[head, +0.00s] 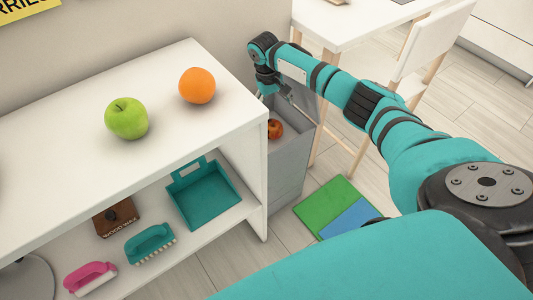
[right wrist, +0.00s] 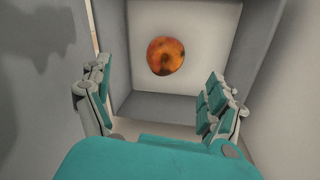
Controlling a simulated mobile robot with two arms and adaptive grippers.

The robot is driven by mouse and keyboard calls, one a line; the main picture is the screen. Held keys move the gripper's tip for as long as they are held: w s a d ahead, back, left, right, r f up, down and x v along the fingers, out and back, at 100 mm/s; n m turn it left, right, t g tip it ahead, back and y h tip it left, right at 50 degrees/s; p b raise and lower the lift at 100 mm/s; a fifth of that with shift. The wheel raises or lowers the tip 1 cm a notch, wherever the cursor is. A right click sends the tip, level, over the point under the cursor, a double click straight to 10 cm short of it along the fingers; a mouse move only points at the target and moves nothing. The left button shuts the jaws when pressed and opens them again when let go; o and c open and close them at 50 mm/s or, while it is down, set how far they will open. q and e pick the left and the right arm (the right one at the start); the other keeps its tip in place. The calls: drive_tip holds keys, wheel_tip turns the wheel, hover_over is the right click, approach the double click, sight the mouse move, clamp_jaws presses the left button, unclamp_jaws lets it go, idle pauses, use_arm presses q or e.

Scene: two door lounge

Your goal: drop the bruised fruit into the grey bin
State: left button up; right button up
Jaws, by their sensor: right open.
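The bruised fruit (head: 275,129), red-orange with dark spots, is inside the grey bin (head: 288,168) beside the white shelf unit. In the right wrist view the fruit (right wrist: 165,56) shows against the bin's pale floor, clear of the fingers; I cannot tell whether it rests or is still falling. The bin's walls (right wrist: 265,50) surround it. My right gripper (head: 268,84) is over the bin's opening, pointing down. In its wrist view the gripper (right wrist: 159,75) has its fingers spread apart with nothing between them. My left gripper is not in view.
A green apple (head: 126,118) and an orange (head: 197,85) stand on the white shelf top (head: 75,180). A teal tray (head: 208,198) and brushes (head: 150,243) are on the lower shelf. A white table (head: 350,22) and chair (head: 430,45) stand behind the bin.

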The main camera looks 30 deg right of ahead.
wheel_tip(320, 180, up, 6)
drive_tip(key=shift+a+r, duration=0.25)
drive_tip(key=shift+a, duration=0.2)
drive_tip(key=shift+w, duration=0.1)
